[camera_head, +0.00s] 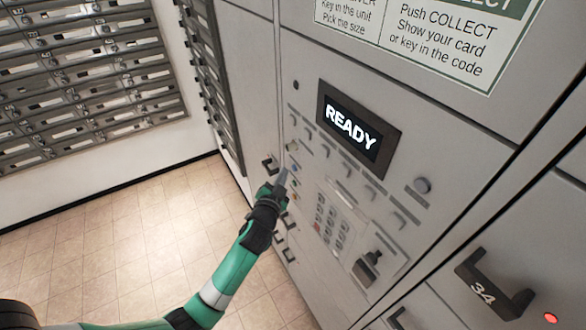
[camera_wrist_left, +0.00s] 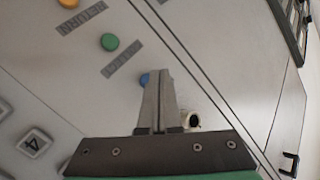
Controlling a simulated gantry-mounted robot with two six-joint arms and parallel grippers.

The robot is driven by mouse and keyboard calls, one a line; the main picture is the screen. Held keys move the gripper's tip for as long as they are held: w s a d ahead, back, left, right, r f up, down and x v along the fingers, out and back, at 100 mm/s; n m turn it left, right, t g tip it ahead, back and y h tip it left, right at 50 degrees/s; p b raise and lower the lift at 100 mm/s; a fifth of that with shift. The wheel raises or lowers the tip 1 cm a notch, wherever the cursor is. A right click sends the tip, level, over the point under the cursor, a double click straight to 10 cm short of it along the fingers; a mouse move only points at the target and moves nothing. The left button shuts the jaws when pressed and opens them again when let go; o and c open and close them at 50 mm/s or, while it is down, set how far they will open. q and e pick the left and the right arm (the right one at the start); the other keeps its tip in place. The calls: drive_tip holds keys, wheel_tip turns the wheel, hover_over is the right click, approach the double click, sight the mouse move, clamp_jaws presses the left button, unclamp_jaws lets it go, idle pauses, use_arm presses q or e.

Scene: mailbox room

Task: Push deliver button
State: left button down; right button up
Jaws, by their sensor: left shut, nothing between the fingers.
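My left gripper (camera_head: 282,174) is at the grey control panel, its fingers together and empty, tips pointing up at a small column of coloured buttons. In the left wrist view the gripper's fingertips (camera_wrist_left: 157,74) lie over a blue button (camera_wrist_left: 144,79), which is partly hidden; I cannot tell whether they touch it. A green button (camera_wrist_left: 109,41) and an orange button (camera_wrist_left: 69,3) sit up and left of it, with a RETURN label between them. No deliver label is readable. My right gripper is out of view.
A lit display (camera_head: 352,140) reads READY above a keypad (camera_head: 331,221). Black locker handles (camera_head: 496,284) stick out at the lower right. The tiled floor (camera_head: 130,240) at left is clear.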

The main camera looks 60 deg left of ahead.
use_arm(q)
drive_tip(key=shift+w, duration=0.15)
drive_tip(key=shift+w+b, duration=0.3)
drive_tip(key=shift+w, duration=0.4)
idle(0.6)
drive_tip(key=shift+s, duration=0.1)
drive_tip(key=shift+s+p, duration=0.3)
drive_tip(key=shift+s, duration=0.45)
